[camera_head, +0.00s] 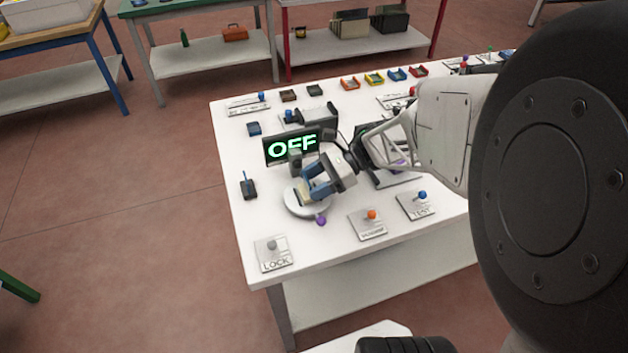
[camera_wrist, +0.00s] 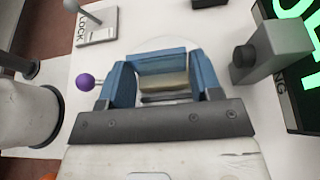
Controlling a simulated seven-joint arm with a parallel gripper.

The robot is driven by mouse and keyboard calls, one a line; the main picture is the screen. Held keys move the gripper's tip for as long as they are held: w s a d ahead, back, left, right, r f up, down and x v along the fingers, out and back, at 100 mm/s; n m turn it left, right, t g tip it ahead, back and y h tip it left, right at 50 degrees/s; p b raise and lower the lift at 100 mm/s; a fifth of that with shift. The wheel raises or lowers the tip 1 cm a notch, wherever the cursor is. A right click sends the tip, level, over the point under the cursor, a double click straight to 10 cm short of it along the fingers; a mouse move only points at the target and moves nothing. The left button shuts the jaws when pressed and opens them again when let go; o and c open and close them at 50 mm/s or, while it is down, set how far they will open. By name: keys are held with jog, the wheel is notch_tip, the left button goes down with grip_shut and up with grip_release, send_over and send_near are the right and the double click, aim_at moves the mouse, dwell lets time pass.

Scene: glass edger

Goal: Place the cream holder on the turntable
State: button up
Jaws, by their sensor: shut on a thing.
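The turntable (camera_head: 293,209) is a round white disc near the front left of the white table; part of its pale rim shows in the wrist view (camera_wrist: 168,43). My gripper (camera_head: 312,187) is directly over it, pointing down, with blue fingers. In the wrist view my gripper (camera_wrist: 162,75) is shut on the cream holder (camera_wrist: 163,82), which sits between the two fingers. A small cream part of the holder (camera_head: 301,192) shows in the head view. The holder is at the disc; whether its underside touches is hidden by the fingers.
A display reading OFF (camera_head: 292,148) stands just behind the turntable, with a grey block-shaped device (camera_wrist: 270,52) close by. A purple knob (camera_head: 320,221) is at the disc's front edge. Lever plates, including LOCK (camera_head: 273,254), line the front. Small coloured trays (camera_head: 374,79) sit at the back.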

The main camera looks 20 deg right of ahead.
jog(key=shift+f, duration=0.1)
jog(key=o, duration=1.1)
jog(key=shift+v, duration=3.9)
